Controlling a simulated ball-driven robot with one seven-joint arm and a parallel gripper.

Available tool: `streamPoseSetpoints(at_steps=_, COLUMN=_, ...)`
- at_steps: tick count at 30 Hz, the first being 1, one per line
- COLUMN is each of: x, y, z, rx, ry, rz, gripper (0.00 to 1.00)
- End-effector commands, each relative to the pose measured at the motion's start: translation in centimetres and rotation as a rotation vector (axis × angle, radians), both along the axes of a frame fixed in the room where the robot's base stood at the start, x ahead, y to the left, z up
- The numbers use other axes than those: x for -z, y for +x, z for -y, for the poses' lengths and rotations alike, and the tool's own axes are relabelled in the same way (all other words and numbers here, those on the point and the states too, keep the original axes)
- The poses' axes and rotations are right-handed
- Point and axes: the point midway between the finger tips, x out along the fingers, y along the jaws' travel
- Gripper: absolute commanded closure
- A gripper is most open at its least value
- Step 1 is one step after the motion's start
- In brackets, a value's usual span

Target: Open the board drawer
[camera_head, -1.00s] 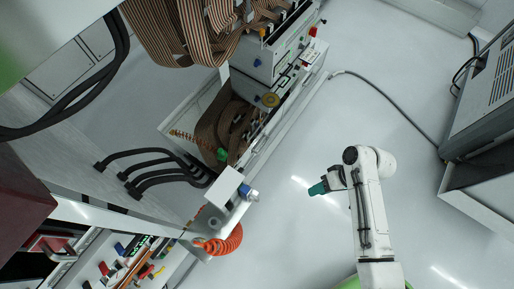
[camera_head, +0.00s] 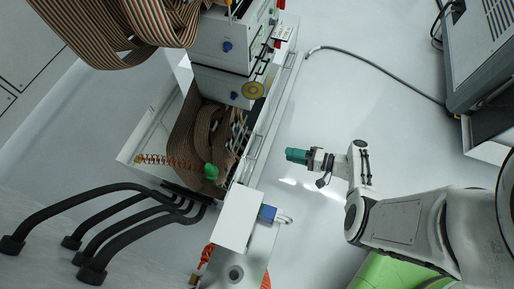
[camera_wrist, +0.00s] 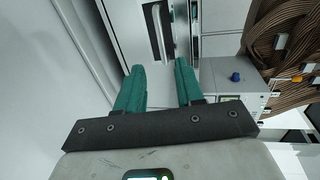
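The white machine cabinet (camera_head: 290,62) stands left of my arm in the head view, with a bar handle (camera_head: 265,132) on its side facing me. In the wrist view a pale front panel with a bar handle (camera_wrist: 157,32) lies ahead; I cannot tell for sure whether it is the board drawer. My gripper (camera_head: 290,155) points left toward the cabinet, with floor showing between them. In the wrist view its two green fingers (camera_wrist: 158,72) are apart with nothing between them, and the handle is beyond the gap. The panel looks closed.
Striped ribbon cables (camera_head: 200,125) fill the open cabinet top, beside a green knob (camera_head: 210,171) and a yellow disc (camera_head: 253,90). A white box (camera_head: 236,218) is at its near end. A grey unit (camera_head: 490,70) stands right, with a cable (camera_head: 385,72) on the floor. Floor between is clear.

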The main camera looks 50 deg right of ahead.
Motion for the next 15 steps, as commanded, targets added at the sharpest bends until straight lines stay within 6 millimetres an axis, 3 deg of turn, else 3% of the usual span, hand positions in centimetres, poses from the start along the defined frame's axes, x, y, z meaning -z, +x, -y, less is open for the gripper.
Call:
streamPoseSetpoints(at_steps=7, x=0.3, y=1.5, z=-0.6, rx=0.001, ry=0.003, rz=0.004, gripper=0.63)
streamPoseSetpoints(at_steps=15, x=1.4, y=5.9, z=-2.4, rx=-0.001, ry=0.001, rz=0.003, gripper=0.63)
